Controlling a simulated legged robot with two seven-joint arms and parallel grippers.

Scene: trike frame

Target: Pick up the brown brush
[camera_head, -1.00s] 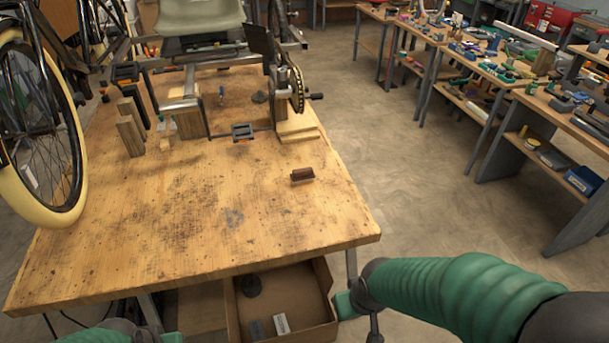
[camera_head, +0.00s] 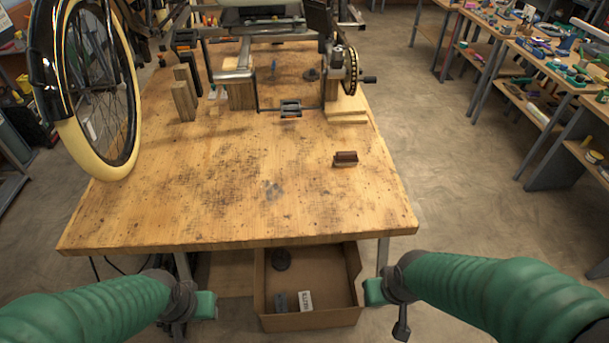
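The brown brush (camera_head: 345,158) lies on the wooden workbench (camera_head: 240,205), right of its middle and near the right edge. It has a dark brown top and a lighter lower part. The finger gap of each is hidden from this angle.
A trike frame with a cream-tyred wheel (camera_head: 125,170) stands at the left and back. Wooden blocks (camera_head: 183,100) and a pedal (camera_head: 291,108) are behind the brush. The bench around the brush is clear.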

